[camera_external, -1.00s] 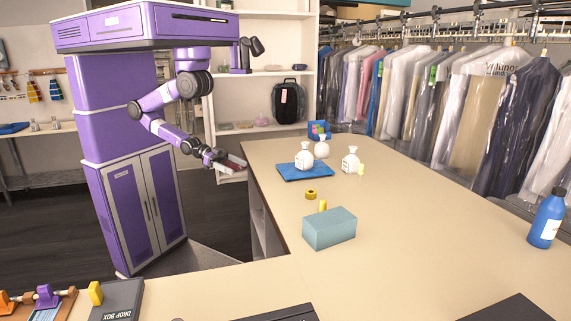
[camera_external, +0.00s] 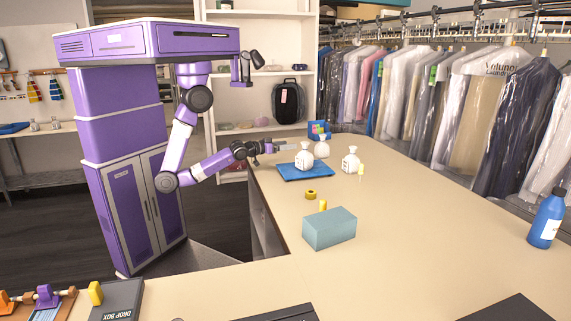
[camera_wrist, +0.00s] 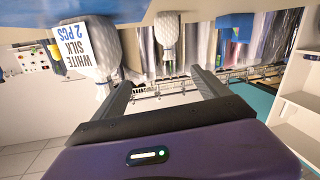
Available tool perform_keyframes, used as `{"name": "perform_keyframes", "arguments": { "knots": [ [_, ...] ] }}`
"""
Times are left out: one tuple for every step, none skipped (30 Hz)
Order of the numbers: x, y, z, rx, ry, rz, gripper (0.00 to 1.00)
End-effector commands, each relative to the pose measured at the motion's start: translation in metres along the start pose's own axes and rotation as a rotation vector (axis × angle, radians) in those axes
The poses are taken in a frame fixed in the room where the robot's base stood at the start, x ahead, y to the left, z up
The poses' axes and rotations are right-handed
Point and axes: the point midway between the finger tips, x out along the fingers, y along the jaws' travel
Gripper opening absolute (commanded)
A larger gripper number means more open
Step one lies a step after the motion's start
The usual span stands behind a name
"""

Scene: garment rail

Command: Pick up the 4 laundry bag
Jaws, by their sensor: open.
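Three white tied laundry bags stand on the counter: one (camera_external: 304,158) on a blue mat (camera_external: 291,172), one (camera_external: 322,148) behind it, and one (camera_external: 350,160) to the right. Their labels are too small to read in the external view, so I cannot tell which is the 4 bag. In the wrist view, which looks upside down, a near bag (camera_wrist: 88,45) is labelled "WHITE SILK 2 PCS", and another bag (camera_wrist: 170,38) hangs farther right with no readable label. My gripper (camera_external: 282,147) is open and empty, above the counter's left edge, just left of the mat; its fingers spread in the wrist view (camera_wrist: 163,88).
A small blue box (camera_external: 319,130) stands at the back. Bagged garments hang on a rail behind. The counter's right middle is clear.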

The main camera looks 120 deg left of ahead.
Motion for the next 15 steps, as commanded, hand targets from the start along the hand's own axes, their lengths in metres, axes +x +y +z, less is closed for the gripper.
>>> {"name": "perform_keyframes", "arguments": {
  "knots": [
    [0.009,-0.004,0.000,0.008,-0.004,-0.010,0.85],
    [0.014,-0.007,0.000,0.013,-0.008,-0.015,0.85],
    [0.020,-0.008,0.003,0.022,-0.021,-0.015,0.85],
    [0.025,-0.009,0.005,0.028,-0.028,-0.015,0.85],
    [0.030,-0.010,0.007,0.035,-0.038,-0.015,0.85],
    [0.037,-0.012,0.011,0.046,-0.052,-0.014,0.85],
    [0.043,-0.013,0.013,0.052,-0.062,-0.012,0.85],
    [0.049,-0.015,0.015,0.061,-0.074,-0.012,0.85],
    [0.057,-0.016,0.018,0.070,-0.089,-0.009,0.85],
    [0.064,-0.017,0.021,0.079,-0.103,-0.008,0.85],
    [0.071,-0.019,0.023,0.087,-0.116,-0.006,0.85],
    [0.082,-0.021,0.026,0.098,-0.135,-0.002,0.85],
    [0.090,-0.023,0.028,0.107,-0.152,-0.001,0.85],
    [0.100,-0.025,0.030,0.115,-0.169,0.003,0.85],
    [0.113,-0.027,0.032,0.126,-0.193,0.009,0.85]
  ]
}}
